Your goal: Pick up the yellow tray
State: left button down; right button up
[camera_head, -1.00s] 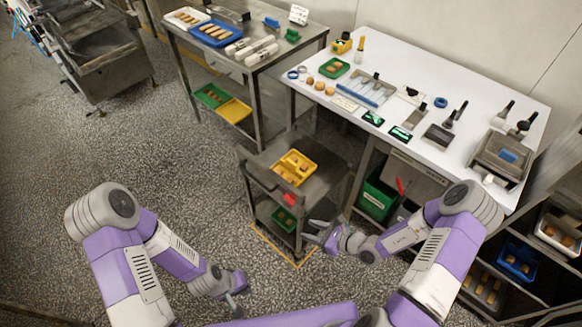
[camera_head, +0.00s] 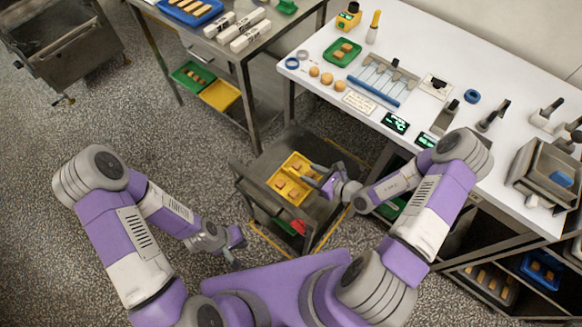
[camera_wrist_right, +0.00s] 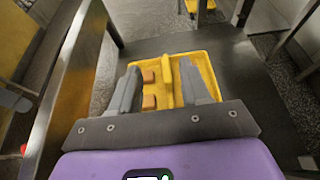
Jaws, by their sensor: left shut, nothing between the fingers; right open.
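The yellow tray (camera_head: 271,182), with several brown pieces in it, lies on the top of the small dark cart (camera_head: 255,172). My right gripper (camera_head: 315,178) is above the tray's right side in the head view and hides part of it. In the right wrist view the tray (camera_wrist_right: 205,66) shows beyond and between the open fingers (camera_wrist_right: 160,88), with a yellow divider and brown pieces inside. Nothing is held there. My left gripper (camera_head: 237,258) is shut and empty, low over the floor, left of and nearer than the cart.
A second yellow tray (camera_head: 220,95) lies beside a green one (camera_head: 193,74) on the steel table's lower shelf. The white worktable (camera_head: 350,122) stands behind and right of the cart, bearing tools and a green tray (camera_head: 342,53). Floor left of the cart is free.

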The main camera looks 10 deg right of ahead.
jog(key=b, duration=0.6)
send_near(296, 172)
jog(key=f, duration=0.1)
jog(key=w+a+f, duration=0.1)
jog(key=shift+w+a+f, duration=0.2)
jog(key=shift+a+f, duration=0.1)
jog(key=shift+f, duration=0.05)
jog(key=x, duration=0.2)
jog(key=b+x, duration=0.1)
jog(key=x, duration=0.2)
jog(key=b+x, duration=0.1)
jog(key=x, duration=0.1)
jog(key=shift+w+a+r, duration=0.2)
jog(key=shift+w+r, duration=0.05)
jog(key=shift+w, duration=0.15)
jog(key=shift+c, duration=0.3)
grip_shut()
